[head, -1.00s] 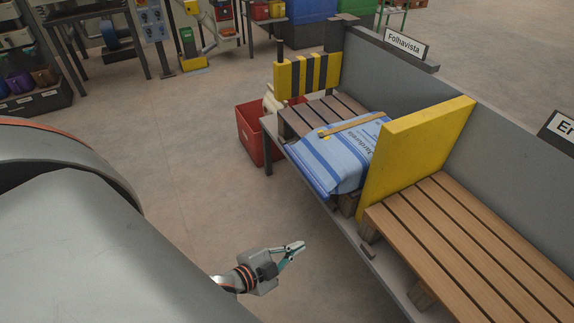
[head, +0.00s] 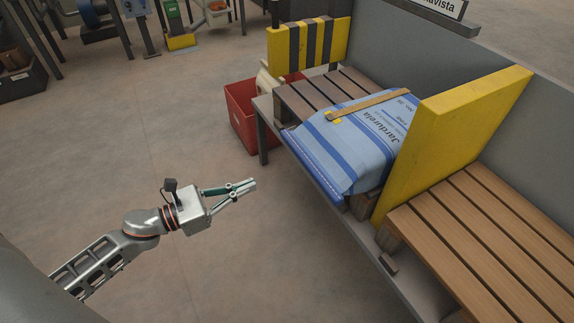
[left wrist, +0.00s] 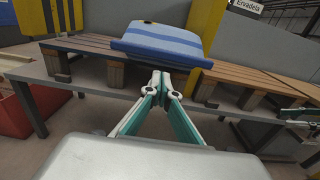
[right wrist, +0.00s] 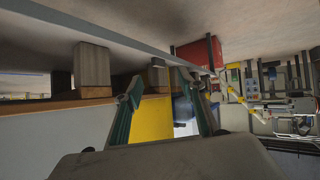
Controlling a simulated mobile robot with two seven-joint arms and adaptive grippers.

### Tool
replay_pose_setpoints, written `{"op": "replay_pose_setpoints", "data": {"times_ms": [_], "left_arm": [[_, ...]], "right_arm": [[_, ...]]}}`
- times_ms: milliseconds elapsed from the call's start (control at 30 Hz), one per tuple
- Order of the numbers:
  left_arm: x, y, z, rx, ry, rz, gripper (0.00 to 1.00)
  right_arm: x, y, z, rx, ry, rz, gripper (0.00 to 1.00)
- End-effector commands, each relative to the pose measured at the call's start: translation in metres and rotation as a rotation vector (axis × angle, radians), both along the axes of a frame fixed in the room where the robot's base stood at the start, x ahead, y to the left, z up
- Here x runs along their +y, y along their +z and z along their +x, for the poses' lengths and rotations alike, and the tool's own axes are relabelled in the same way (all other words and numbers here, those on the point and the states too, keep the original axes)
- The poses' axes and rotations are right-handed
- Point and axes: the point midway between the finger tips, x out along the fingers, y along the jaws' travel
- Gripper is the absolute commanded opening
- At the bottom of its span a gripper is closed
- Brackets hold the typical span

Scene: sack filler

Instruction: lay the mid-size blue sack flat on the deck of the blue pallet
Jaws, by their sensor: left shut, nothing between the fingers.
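The blue-and-white striped sack (head: 358,142) lies on a brown-grey slatted pallet (head: 322,92), against the yellow panel (head: 455,135). Its front end hangs over the pallet's front edge. A tan strap (head: 368,104) lies across it. No blue shows on this pallet's slats. The sack also shows in the left wrist view (left wrist: 163,42), its near end jutting out above my left gripper. My left gripper (head: 254,185) is shut and empty, in front of the bench and apart from the sack. My right gripper (right wrist: 158,82) is open and empty, near the bench edge.
A second, lighter wooden pallet (head: 480,230) lies right of the yellow panel. A black-and-yellow striped panel (head: 308,52) stands at the left end of the bench. A red bin (head: 243,118) is on the floor beside it. The floor before the bench is clear.

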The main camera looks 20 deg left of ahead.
Motion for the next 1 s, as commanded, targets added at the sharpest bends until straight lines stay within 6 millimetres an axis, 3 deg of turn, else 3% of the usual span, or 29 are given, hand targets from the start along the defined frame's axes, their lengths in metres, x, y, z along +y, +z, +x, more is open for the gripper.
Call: {"op": "replay_pose_setpoints", "data": {"times_ms": [600, 1000], "left_arm": [[-0.066, 0.004, 0.086, -0.003, 0.003, -0.004, 0.00], [-0.081, 0.001, 0.105, 0.002, 0.003, -0.004, 0.00]], "right_arm": [[-0.003, 0.000, 0.000, 0.001, 0.001, -0.011, 0.40], [-0.004, -0.001, -0.001, 0.004, 0.001, -0.016, 0.40]]}}
